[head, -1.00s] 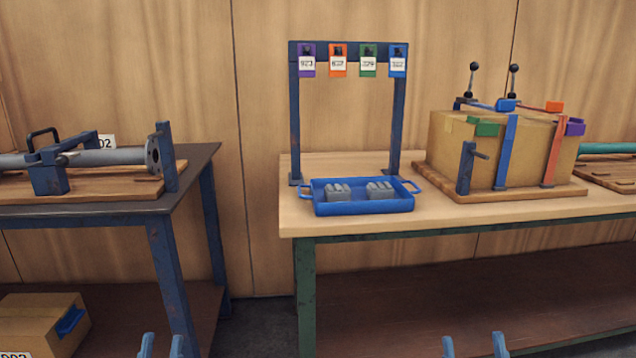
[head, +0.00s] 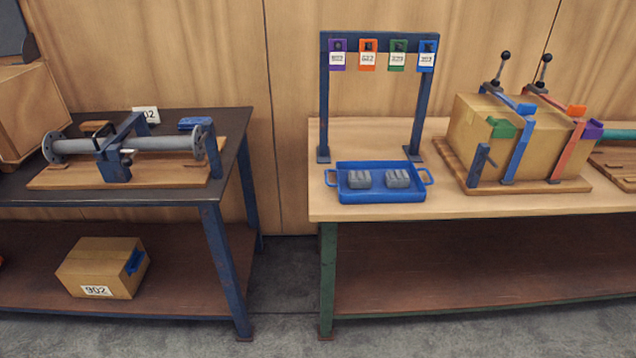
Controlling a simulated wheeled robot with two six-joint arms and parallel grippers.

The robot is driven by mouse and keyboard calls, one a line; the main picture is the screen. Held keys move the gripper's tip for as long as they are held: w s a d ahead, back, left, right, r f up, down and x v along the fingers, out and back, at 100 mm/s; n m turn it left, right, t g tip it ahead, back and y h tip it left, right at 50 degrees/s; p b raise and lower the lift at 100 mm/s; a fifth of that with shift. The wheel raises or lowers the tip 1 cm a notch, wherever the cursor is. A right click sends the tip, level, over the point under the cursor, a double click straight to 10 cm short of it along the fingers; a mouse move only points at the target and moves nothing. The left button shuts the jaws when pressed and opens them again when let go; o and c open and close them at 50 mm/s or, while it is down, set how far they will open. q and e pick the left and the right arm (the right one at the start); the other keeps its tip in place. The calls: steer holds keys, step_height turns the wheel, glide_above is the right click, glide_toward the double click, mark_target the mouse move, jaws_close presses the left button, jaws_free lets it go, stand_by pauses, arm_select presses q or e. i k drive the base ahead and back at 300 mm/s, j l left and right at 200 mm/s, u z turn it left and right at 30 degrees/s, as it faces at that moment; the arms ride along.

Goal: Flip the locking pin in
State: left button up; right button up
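The grey flanged pipe (head: 165,144) lies across a wooden board (head: 70,178) on the left table. It has a round flange at its left end (head: 55,147) and another at its right end, beside a blue upright plate (head: 213,152). A blue clamp frame (head: 117,165) spans the pipe near its middle. A small pale pin-like lever (head: 127,152) sticks out to the right from the clamp's front post; it may be the locking pin, but it is too small to tell its exact position. Neither of my grippers is in view.
A box labelled 902 (head: 103,275) stands on the left table's lower shelf. The right table holds a blue tray (head: 380,195) with grey blocks, a tag rack (head: 324,110) and a strapped carton (head: 550,150). A floor gap (head: 285,270) separates the tables.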

mark_target(126, 162)
steer(key=u, duration=1.1)
